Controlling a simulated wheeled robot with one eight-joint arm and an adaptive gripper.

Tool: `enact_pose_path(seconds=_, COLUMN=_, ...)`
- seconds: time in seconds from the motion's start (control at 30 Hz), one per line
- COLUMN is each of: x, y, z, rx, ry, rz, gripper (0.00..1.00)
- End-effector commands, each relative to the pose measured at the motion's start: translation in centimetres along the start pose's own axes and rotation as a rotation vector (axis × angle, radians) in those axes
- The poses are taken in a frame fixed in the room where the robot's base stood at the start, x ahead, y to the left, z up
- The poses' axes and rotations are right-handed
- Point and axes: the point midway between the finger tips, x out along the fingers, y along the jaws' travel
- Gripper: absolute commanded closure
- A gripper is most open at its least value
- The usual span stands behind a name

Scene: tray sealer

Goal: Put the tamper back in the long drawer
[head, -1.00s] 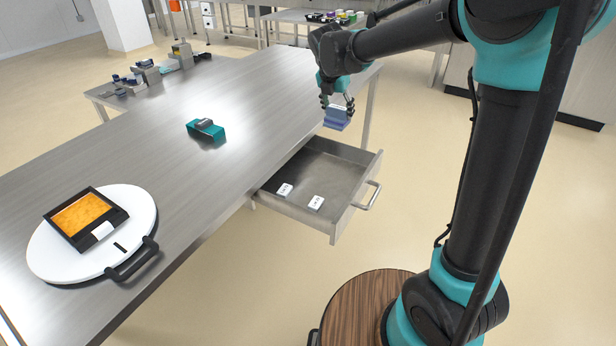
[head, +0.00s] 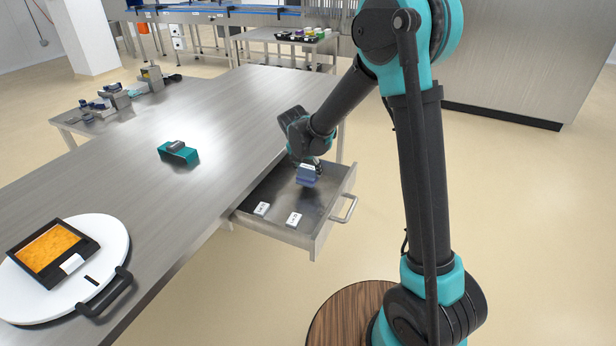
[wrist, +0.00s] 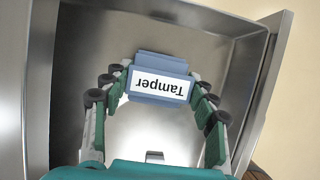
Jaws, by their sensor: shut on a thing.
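The tamper (head: 307,175) is a blue-grey block; in the wrist view its white label (wrist: 160,84) reads "Tamper", upside down. My gripper (head: 304,165) is shut on it, with fingers on both sides of the block in the wrist view (wrist: 158,90). The long drawer (head: 331,222) is pulled out from under the steel table. The tamper is over the drawer's far part, within its walls as seen from above; I cannot tell whether it touches the floor. The drawer also shows in the wrist view (wrist: 262,75).
Two small white labelled blocks (head: 262,209) (head: 294,219) lie in the drawer's near part. The drawer handle (head: 345,209) sticks out to the right. On the table are a teal tool (head: 178,152) and a white round board (head: 112,240) bearing a black tray (head: 22,252).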

Motion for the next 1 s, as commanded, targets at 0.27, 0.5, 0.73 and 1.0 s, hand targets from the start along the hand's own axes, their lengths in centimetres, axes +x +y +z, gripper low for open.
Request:
enact_pose_path(seconds=0.27, x=3.0, y=0.0, z=-1.2, rx=0.0, ry=0.0, rz=0.0, gripper=0.83)
enact_pose_path(seconds=0.5, x=3.0, y=0.0, z=-1.2, rx=0.0, ry=0.0, rz=0.0, gripper=0.83)
enact_pose_path(seconds=0.73, x=3.2, y=0.0, z=-1.4, rx=0.0, ry=0.0, rz=0.0, gripper=0.29)
enact_pose_path(seconds=1.0, x=3.2, y=0.0, z=-1.3, rx=0.0, ry=0.0, rz=0.0, gripper=0.22)
